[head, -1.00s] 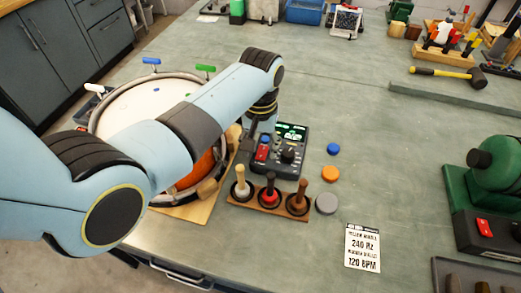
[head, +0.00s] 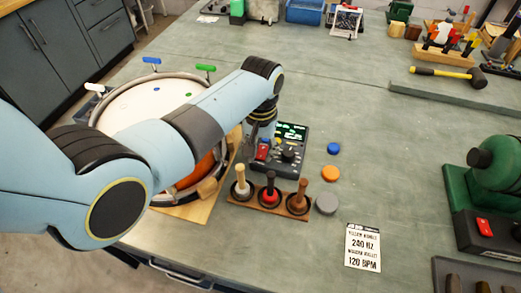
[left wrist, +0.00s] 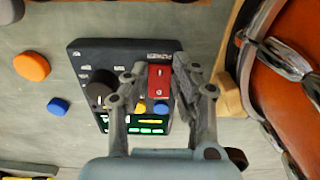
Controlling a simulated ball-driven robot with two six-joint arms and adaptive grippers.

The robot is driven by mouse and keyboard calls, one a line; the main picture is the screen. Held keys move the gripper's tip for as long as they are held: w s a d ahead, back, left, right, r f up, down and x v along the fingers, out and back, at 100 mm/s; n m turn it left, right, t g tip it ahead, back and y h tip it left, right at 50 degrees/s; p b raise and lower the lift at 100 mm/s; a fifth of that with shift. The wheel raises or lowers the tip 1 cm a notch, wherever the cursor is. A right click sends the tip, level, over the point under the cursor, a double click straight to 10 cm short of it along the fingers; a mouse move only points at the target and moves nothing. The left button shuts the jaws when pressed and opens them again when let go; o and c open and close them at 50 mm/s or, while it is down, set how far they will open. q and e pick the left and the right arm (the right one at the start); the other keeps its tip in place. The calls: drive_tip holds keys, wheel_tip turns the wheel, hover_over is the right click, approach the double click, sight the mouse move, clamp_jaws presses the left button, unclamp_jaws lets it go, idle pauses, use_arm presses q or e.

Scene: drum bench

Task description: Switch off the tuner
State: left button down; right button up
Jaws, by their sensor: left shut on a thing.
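The tuner (head: 291,168) is a dark box on the bench with a lit green display (head: 292,132), a black knob (head: 289,155) and a red power switch (head: 264,150). In the left wrist view the tuner (left wrist: 92,56) shows its red switch (left wrist: 159,82) between the two fingers of my left gripper (left wrist: 160,72). My left gripper is shut on the red switch from both sides. The display (left wrist: 138,127) is lit in that view too. In the head view the fingers are partly hidden by the wrist. My right gripper is not in view.
A drum (head: 128,103) stands left of the tuner, under my left arm. A wooden holder (head: 258,205) with three mallets is in front of it. Blue (head: 334,148), orange (head: 330,173) and grey (head: 326,203) discs lie to its right. A printed card (head: 362,246) lies nearer the front.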

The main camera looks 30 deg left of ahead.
use_arm(q)
drive_tip(key=shift+w+g, duration=0.2)
drive_tip(key=shift+g, duration=0.5)
drive_tip(key=shift+w+g+h+b, duration=0.1)
drive_tip(key=shift+g+h+b, duration=0.2)
drive_tip(key=shift+g+b, duration=0.35)
drive_tip(key=shift+r, duration=0.15)
drive_tip(key=c, duration=1.2)
unclamp_jaws()
drive_tip(key=shift+c, duration=0.2)
drive_tip(key=shift+o, duration=0.8)
